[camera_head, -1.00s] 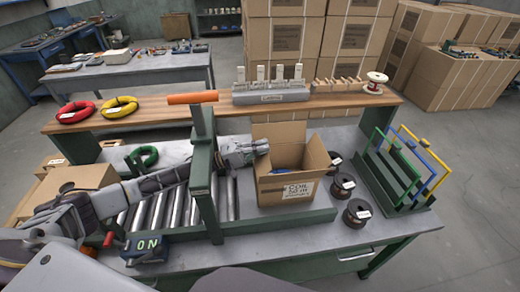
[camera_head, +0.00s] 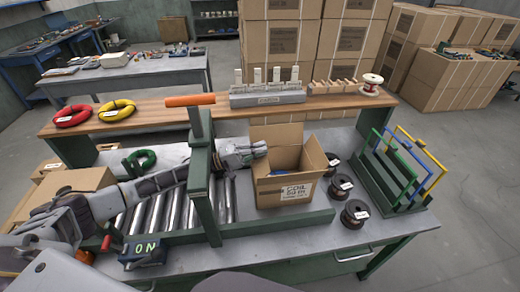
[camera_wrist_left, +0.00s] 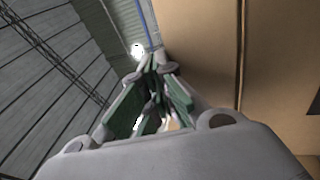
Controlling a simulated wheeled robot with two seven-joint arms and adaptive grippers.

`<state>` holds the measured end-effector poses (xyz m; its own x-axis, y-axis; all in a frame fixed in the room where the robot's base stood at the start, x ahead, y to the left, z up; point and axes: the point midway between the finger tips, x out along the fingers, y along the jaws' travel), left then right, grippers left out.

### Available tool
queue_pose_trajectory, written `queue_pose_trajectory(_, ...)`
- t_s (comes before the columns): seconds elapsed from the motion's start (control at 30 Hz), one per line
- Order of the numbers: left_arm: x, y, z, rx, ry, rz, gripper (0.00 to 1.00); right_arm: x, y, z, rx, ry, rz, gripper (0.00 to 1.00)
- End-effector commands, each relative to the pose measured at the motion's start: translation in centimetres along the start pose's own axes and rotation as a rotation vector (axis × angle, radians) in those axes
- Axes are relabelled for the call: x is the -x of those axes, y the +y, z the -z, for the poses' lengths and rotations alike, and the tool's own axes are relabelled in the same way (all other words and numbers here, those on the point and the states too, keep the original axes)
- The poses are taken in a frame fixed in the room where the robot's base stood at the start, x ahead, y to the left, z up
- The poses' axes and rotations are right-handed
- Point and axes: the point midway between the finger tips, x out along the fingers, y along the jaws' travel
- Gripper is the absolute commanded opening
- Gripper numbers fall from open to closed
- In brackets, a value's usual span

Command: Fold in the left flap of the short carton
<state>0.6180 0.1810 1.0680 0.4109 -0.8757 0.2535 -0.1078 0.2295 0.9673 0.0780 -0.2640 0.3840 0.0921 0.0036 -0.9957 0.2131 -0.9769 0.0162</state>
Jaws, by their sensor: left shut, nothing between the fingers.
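The short carton (camera_head: 284,192) stands open on the workbench, with printed text on its front. Its back flap (camera_head: 277,133) stands up and its right flap (camera_head: 317,154) is raised. I cannot make out the left flap clearly; my gripper covers that side. My left gripper (camera_head: 262,149) is shut and empty at the carton's upper left edge; I cannot tell whether it touches. In the left wrist view its closed fingers (camera_wrist_left: 158,68) point along a brown cardboard surface (camera_wrist_left: 215,40) on the right. My right gripper is not in view.
A green post with an orange bar (camera_head: 191,100) stands beside my left arm, over the rollers (camera_head: 160,212). Dark spools (camera_head: 354,213) sit right of the carton. A rack of coloured frames (camera_head: 395,170) stands farther right. A wooden shelf (camera_head: 215,106) runs behind.

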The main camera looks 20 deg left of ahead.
Motion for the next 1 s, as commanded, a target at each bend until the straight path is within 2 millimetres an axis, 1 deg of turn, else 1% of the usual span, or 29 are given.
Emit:
queue_pose_trajectory(0.17, 0.3, 0.0, 0.0, 0.000, 0.001, 0.001, 0.00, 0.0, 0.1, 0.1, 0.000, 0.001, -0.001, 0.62)
queue_pose_trajectory(0.37, 1.9, -0.1, 0.0, 0.001, 0.002, 0.002, 0.00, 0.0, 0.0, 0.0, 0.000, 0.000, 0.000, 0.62)
queue_pose_trajectory(0.57, 4.5, -0.1, 0.0, 0.001, 0.002, 0.003, 0.00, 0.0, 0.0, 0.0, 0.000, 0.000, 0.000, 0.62)
queue_pose_trajectory(0.8, 8.1, -0.1, 0.0, 0.000, 0.002, 0.003, 0.00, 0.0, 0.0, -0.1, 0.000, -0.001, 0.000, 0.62)
queue_pose_trajectory(1.0, 10.6, -0.1, 0.0, 0.001, 0.002, 0.002, 0.00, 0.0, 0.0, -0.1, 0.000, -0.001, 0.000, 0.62)
